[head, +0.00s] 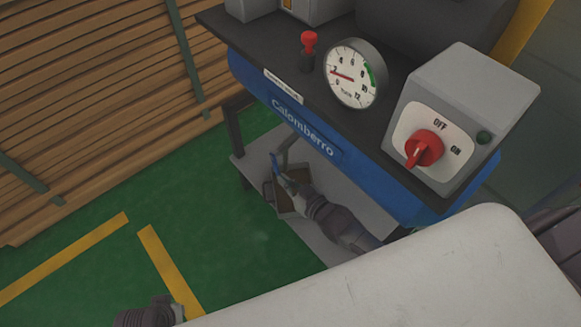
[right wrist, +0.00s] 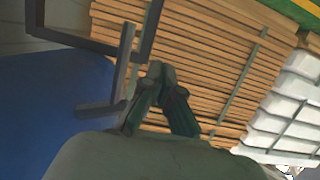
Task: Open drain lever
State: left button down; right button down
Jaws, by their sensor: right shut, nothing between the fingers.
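The blue compressor tank (head: 310,135), marked Calomberro, hangs under a dark top plate in the head view. A small blue piece (head: 276,165) below it looks like the drain lever, beside a grey pipe, but it is too small to tell its position. My right gripper (head: 287,181) is under the tank, very close to that piece; contact cannot be told. In the right wrist view its dark fingers (right wrist: 158,75) are shut and empty, and no lever is clearly visible there. Part of my left gripper (head: 165,312) shows at the bottom edge; its fingers are unclear.
A pressure gauge (head: 352,72), a red-capped valve (head: 308,48) and a red switch (head: 425,148) sit above the tank. Stacked planks (head: 90,90) stand left. Green floor (head: 215,220) is clear.

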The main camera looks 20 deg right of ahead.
jog(key=shift+r, duration=0.1)
notch_tip(320, 180, up, 10)
dwell(0.6)
dwell(0.4)
